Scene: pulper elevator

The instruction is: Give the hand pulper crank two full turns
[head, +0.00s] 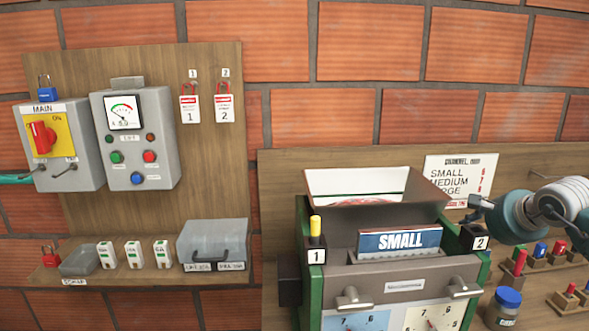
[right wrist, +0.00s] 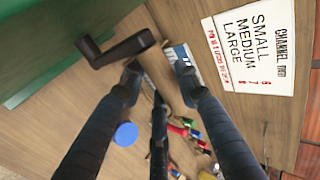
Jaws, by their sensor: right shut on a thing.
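The hand pulper (head: 390,284) has green sides, a grey front and an open hopper (head: 372,186). A blue SMALL plate (head: 400,240) stands in its top. The dark crank (right wrist: 122,47) shows beside the green side in the right wrist view; in the head view I cannot make it out. My right gripper (right wrist: 157,62) has its fingertips at the free end of the crank handle and is shut on it, though the exact contact is unclear. In the head view my right gripper (head: 480,212) is at the pulper's right side. My left gripper is not in view.
A blue-lidded jar (head: 503,308) stands right of the pulper. Several coloured pegs (head: 540,250) stand on holders at far right. A channel sign (head: 461,181) hangs behind. Control boxes (head: 136,140) and a shelf (head: 140,273) are at left.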

